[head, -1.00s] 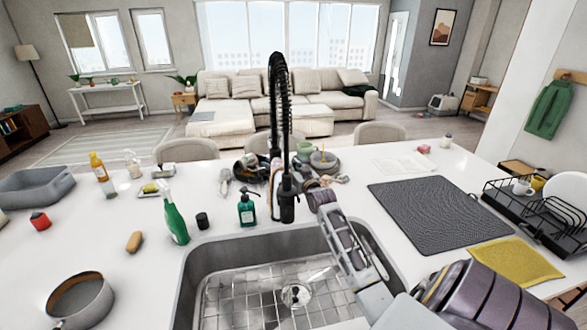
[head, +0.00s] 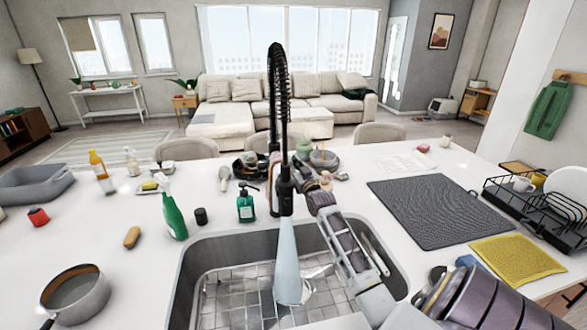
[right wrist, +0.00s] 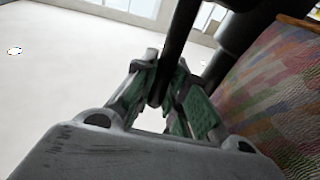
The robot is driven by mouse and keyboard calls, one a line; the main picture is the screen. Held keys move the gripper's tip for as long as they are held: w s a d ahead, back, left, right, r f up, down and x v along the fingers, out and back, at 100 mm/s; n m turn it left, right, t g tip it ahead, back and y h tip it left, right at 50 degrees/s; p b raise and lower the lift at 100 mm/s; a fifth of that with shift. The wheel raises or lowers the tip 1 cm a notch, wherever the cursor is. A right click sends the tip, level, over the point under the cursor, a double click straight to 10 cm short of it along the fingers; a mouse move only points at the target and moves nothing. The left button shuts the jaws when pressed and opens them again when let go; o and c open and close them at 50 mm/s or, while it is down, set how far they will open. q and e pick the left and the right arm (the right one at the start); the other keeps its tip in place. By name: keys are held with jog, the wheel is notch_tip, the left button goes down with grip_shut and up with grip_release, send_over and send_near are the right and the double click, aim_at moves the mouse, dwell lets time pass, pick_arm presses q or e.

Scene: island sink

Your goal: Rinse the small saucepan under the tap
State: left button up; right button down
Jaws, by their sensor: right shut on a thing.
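The small saucepan (head: 77,296) sits upright on the counter at the front left, left of the sink. The black tap (head: 286,186) with its coiled spring hose stands behind the sink, and a pale stream of water (head: 287,262) falls from it into the steel sink (head: 235,250). My right gripper (head: 304,183) is beside the tap's body. In the right wrist view, my right gripper (right wrist: 160,85) is shut on a thin black bar, which looks like the tap lever (right wrist: 174,45). My left gripper is not in view.
A green spray bottle (head: 173,215), black cup (head: 201,216) and soap dispenser (head: 246,205) stand behind the sink's left side. A brush (head: 132,237) lies near the saucepan. A dark mat (head: 436,208), yellow cloth (head: 517,261) and dish rack (head: 525,205) are right.

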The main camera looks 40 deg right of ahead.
jog(key=shift+s+a+t+b, duration=0.2)
jog(key=shift+s+t+b, duration=0.4)
jog(key=shift+b, duration=0.55)
jog(key=shift+w, duration=0.15)
jog(key=c, duration=1.4)
grip_release()
jog(key=shift+c, duration=0.2)
jog(key=shift+f, duration=0.1)
jog(key=v, duration=1.2)
jog(key=shift+w+f, duration=0.1)
